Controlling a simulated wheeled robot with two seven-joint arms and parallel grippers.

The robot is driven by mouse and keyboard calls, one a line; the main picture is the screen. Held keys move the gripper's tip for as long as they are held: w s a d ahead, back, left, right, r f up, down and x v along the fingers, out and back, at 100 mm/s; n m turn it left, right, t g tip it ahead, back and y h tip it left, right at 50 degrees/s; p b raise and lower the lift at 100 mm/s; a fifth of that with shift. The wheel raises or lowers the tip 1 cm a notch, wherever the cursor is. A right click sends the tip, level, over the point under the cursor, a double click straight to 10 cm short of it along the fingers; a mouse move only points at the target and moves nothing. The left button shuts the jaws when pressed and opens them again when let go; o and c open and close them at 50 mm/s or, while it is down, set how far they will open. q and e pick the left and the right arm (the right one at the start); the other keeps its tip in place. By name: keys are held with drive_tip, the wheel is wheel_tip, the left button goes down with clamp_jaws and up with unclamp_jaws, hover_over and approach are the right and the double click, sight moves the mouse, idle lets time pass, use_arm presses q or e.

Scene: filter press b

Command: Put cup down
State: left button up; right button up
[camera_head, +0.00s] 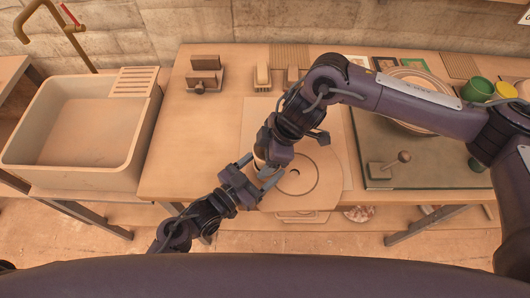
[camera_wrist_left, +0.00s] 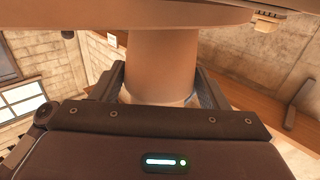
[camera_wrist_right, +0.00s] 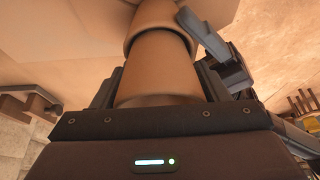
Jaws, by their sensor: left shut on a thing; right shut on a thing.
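My right gripper (camera_head: 266,170) and my left gripper (camera_head: 243,172) meet over the front middle of the table. In the right wrist view, my right gripper is shut on a smooth beige cylinder (camera_wrist_right: 158,80). A wider beige cylinder (camera_wrist_right: 160,22) sits in line with it, and a grey finger of my left gripper (camera_wrist_right: 207,38) is beside it. In the left wrist view, my left gripper is shut on a beige round piece (camera_wrist_left: 162,72) beneath a broad flat surface. I cannot tell which held piece is the cup. The head view mostly hides both pieces behind the grippers.
A pale round disc (camera_head: 312,183) lies right of the grippers. A dark board (camera_head: 372,140) with a knobbed tool (camera_head: 388,166) is further right. A sink (camera_head: 80,130) stands left. A green cup (camera_head: 477,89) and a yellow cup (camera_head: 505,91) stand far right.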

use_arm(q)
drive_tip(key=shift+s+d, duration=0.1)
use_arm(e)
drive_tip(key=shift+s+d+f, duration=0.1)
drive_tip(key=shift+f, duration=0.2)
drive_tip(key=o, duration=0.6)
drive_tip(key=shift+f, duration=0.1)
use_arm(q)
drive_tip(key=shift+r, duration=0.1)
use_arm(e)
drive_tip(key=o, duration=0.4)
drive_tip(key=shift+o, duration=0.2)
drive_tip(key=v, duration=1.3)
drive_tip(key=shift+a+r, duration=0.25)
drive_tip(key=shift+a, duration=0.1)
use_arm(q)
drive_tip(key=o, duration=1.1)
